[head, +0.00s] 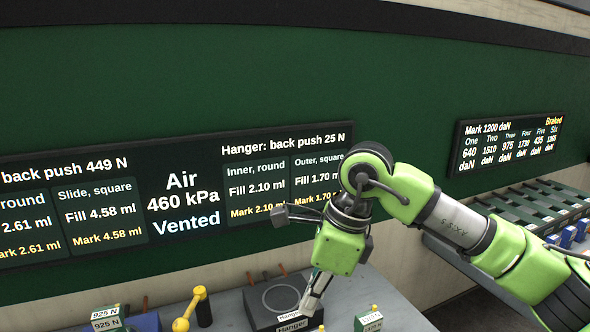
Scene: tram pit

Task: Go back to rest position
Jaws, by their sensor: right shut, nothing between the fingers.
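My right arm comes in from the right, and its green wrist hangs over the bench (233,312). My right gripper (311,302) points down and is shut and empty. Its tips are in front of, or at, a dark block labelled Hanger (262,307) with a round ring on top; I cannot tell whether they touch it. My left gripper is not in view.
A yellow handle (190,308) stands on the bench left of the block, near a blue box (145,322). A small green labelled box (368,320) is to the right. Display panels (180,195) (508,143) hang on the green wall. A slotted rack (530,210) stands at right.

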